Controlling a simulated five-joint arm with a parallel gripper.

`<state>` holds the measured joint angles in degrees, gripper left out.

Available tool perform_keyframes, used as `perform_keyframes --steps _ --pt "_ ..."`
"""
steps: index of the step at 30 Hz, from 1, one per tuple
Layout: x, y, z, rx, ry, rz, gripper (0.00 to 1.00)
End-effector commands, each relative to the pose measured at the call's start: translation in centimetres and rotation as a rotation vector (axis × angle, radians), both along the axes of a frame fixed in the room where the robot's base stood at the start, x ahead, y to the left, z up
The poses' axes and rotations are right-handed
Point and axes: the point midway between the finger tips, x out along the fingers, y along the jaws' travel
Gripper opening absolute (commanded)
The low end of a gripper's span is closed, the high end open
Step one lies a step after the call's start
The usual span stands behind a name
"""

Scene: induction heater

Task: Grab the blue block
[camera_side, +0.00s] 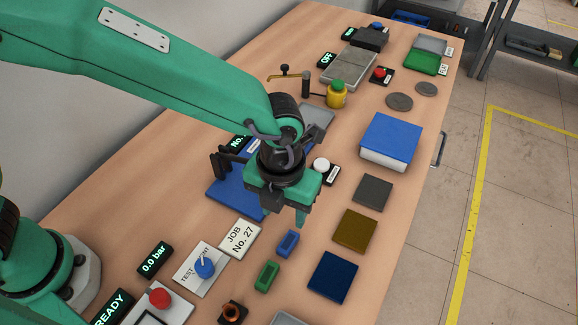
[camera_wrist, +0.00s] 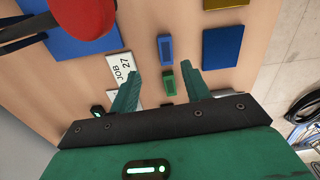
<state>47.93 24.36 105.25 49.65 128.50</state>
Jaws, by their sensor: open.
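In the wrist view the blue block (camera_wrist: 165,48) shows beyond the fingertips, and the green block (camera_wrist: 169,83) lies between the fingers. Both blocks have a recessed top. My gripper (camera_side: 283,212) hangs above the bench, close to the blue block in the side view. In the wrist view my gripper (camera_wrist: 162,72) has its two green fingers spread wide, with nothing held.
A dark blue pad (camera_side: 332,277), a brown pad (camera_side: 355,231) and a grey pad (camera_side: 373,193) lie to the right. The JOB No. 27 card (camera_side: 240,239) is to the left. A blue-lidded box (camera_side: 391,140) stands farther back. A blue plate (camera_side: 232,201) lies behind my gripper.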

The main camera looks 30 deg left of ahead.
Motion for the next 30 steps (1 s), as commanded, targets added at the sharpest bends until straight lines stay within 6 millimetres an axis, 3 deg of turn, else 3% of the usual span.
perform_keyframes --steps 5,30 --pt "-0.5 -1.1 -1.0 0.01 0.009 -0.091 0.47" --pt "-0.5 -1.1 -4.2 0.011 0.01 -0.093 0.47"
